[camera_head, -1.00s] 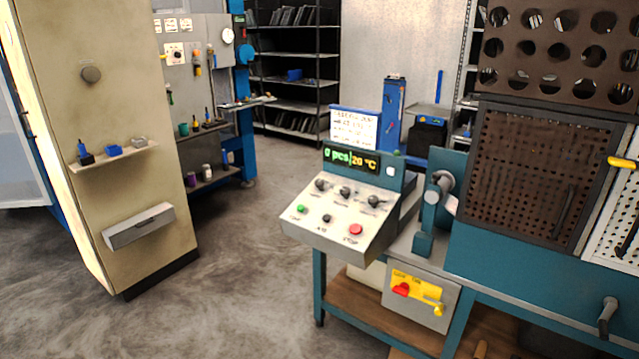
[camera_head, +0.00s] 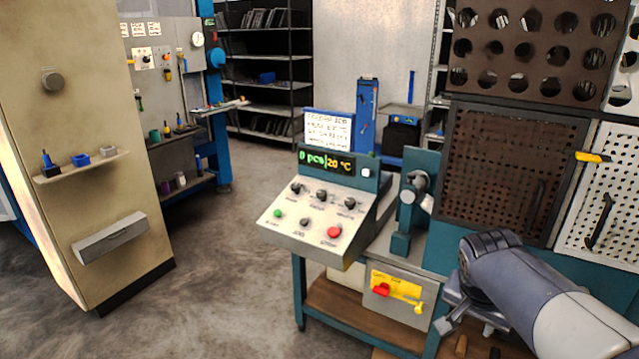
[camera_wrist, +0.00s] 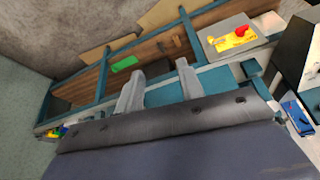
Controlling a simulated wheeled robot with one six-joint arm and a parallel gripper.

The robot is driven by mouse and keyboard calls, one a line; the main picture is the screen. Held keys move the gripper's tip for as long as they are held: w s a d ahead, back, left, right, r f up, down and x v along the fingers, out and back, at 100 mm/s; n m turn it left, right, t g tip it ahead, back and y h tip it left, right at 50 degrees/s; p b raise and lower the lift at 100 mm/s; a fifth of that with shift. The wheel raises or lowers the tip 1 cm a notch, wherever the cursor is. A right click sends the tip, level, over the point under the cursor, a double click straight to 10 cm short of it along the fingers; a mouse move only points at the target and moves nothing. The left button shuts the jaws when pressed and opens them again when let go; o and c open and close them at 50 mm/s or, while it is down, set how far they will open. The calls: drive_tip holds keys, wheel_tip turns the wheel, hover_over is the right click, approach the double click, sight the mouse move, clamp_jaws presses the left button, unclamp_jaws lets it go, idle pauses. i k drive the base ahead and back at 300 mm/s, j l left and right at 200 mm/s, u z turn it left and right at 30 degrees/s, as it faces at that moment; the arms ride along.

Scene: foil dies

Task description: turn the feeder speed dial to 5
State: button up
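The control panel (camera_head: 290,236) is a sloped light-grey console with a display reading "0 pcs | 20 °C". Three black dials sit in a row on it: a left dial (camera_head: 297,188), a middle dial (camera_head: 322,195) and a right dial (camera_head: 350,203). Their labels are too small to read, so I cannot tell which is the feeder speed dial or where it points. My gripper (camera_wrist: 160,84) has its two fingers apart with nothing between them. In the head view it is low at the right, in front of the bench and well away from the panel.
A yellow plate with a red switch (camera_head: 382,290) is under the bench. A beige cabinet (camera_head: 60,130) stands at left. The floor (camera_head: 225,270) between is clear.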

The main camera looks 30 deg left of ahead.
sight(296, 186)
drive_tip(key=i+j+u, duration=0.35)
drive_tip(key=i+j, duration=0.55)
drive_tip(key=j, duration=0.2)
drive_tip(key=i+j+u, duration=0.3)
drive_tip(key=i+j, duration=0.6)
drive_tip(key=i, duration=0.15)
